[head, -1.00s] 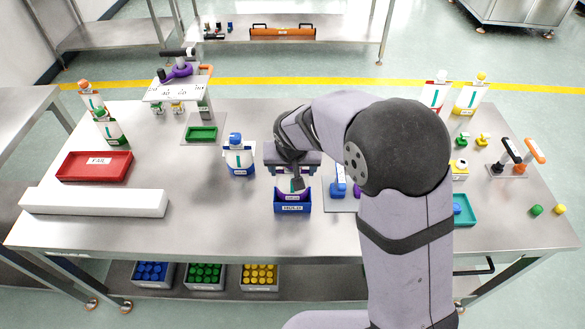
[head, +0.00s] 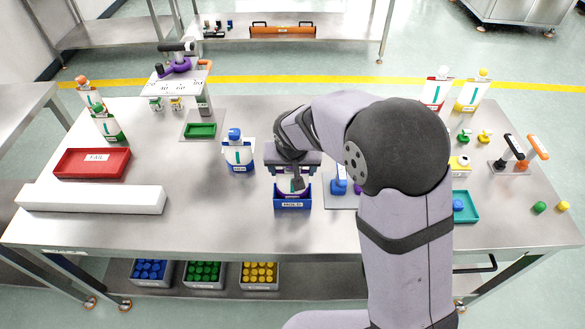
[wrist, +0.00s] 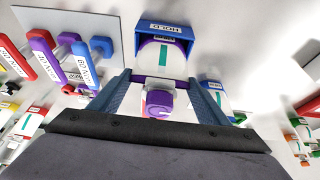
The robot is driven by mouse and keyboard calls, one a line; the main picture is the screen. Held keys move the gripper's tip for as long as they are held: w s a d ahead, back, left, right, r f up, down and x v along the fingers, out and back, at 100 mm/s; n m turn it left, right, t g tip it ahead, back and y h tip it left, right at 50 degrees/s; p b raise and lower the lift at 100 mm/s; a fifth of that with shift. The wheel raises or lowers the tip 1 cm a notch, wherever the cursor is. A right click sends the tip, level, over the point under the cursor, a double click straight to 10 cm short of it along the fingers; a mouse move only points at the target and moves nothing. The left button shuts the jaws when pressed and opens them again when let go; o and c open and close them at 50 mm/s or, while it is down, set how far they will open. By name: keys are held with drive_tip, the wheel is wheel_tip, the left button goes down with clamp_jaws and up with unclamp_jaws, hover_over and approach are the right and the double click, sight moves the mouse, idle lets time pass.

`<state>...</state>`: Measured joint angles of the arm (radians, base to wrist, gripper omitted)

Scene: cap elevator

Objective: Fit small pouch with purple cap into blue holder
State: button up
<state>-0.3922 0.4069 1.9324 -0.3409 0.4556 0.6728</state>
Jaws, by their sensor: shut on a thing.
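The small pouch (wrist: 162,58) is white with a green stripe and has a purple cap (wrist: 160,103). It also shows partly in the head view (head: 286,186). My gripper (wrist: 158,84) is shut on the pouch near its purple neck, with a blue finger on each side. The blue holder (head: 292,206), labelled HOLD, stands on the table below my gripper. It also shows in the wrist view (wrist: 165,27). The pouch's lower end appears within the holder's walls. Whether it touches the holder's floor is hidden. My wrist hides the cap in the head view.
A blue-capped pouch (head: 238,150) stands just left of the holder. A rack with coloured handles (wrist: 85,55) is close on the holder's other side. A red tray (head: 93,163) and a white block (head: 90,199) lie at left. The table in front of the holder is clear.

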drive_tip(key=shift+f+b, duration=0.75)
drive_tip(key=shift+f, duration=0.05)
drive_tip(key=o, duration=1.5)
drive_tip(key=shift+o, duration=0.2)
drive_tip(key=shift+r, duration=0.15)
drive_tip(key=p+v, duration=0.3)
drive_tip(key=v, duration=0.3)
drive_tip(key=shift+s+r+p, duration=0.2)
drive_tip(key=shift+r+p, duration=0.15)
drive_tip(key=shift+p, duration=0.05)
